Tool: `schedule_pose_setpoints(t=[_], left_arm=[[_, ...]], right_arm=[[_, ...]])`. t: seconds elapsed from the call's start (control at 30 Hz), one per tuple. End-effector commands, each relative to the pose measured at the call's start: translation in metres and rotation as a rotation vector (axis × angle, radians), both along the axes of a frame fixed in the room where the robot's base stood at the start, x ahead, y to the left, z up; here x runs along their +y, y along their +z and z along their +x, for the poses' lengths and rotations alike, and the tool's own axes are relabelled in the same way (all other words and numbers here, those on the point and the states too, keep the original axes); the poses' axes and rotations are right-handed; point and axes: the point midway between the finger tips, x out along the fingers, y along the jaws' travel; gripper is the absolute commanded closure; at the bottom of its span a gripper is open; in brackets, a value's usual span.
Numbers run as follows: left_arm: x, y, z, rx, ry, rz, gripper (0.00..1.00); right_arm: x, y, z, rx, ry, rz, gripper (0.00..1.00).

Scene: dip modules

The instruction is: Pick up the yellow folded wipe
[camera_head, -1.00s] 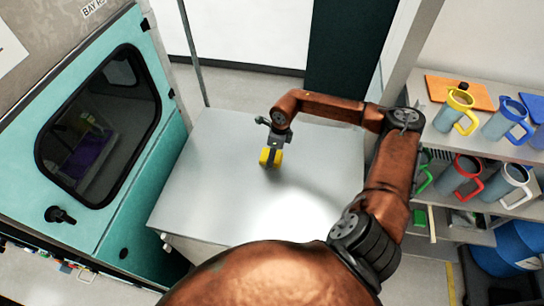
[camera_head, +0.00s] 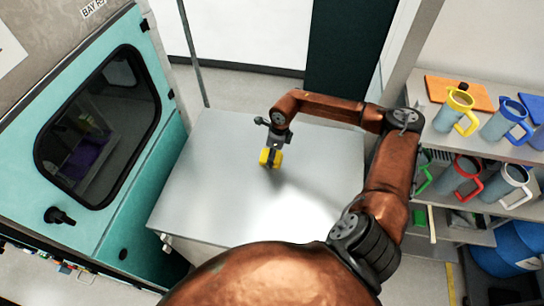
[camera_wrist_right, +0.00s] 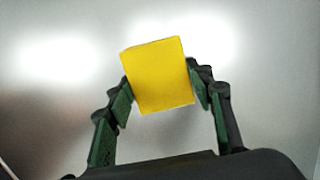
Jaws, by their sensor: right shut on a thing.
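The yellow folded wipe (camera_head: 264,157) is held at my right gripper (camera_head: 270,158) over the left-middle part of the grey table top. In the right wrist view the wipe (camera_wrist_right: 158,75) is a yellow block, slightly tilted, between the two green-padded fingers of the right gripper (camera_wrist_right: 162,88). The fingers are shut on its two sides. Whether the wipe is clear of the table or still touches it is hard to tell. My left gripper is not in view.
The grey table (camera_head: 215,200) is otherwise bare. A teal cabinet with a dark window (camera_head: 98,125) stands at left. Shelves at right hold several mugs, among them a yellow-handled mug (camera_head: 457,108) and a red-handled mug (camera_head: 460,175), and an orange board (camera_head: 440,88).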

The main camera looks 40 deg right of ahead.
Motion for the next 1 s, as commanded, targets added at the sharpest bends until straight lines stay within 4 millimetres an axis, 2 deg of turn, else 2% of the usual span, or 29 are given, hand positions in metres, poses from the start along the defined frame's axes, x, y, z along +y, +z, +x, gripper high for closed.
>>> schedule_pose_setpoints(t=[0.17, 0.3, 0.63, 1.0], left_arm=[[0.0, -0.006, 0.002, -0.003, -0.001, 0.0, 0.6], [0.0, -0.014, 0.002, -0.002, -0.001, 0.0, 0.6], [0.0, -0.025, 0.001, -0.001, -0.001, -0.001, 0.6], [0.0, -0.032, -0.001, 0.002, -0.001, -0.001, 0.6]], right_arm=[[0.0, 0.011, 0.001, -0.003, 0.0, -0.001, 0.68], [-0.001, 0.031, 0.001, -0.005, 0.0, -0.002, 0.68], [0.0, 0.091, -0.053, -0.001, 0.0, -0.006, 0.68], [0.001, 0.114, -0.107, 0.002, 0.0, -0.005, 0.68]])
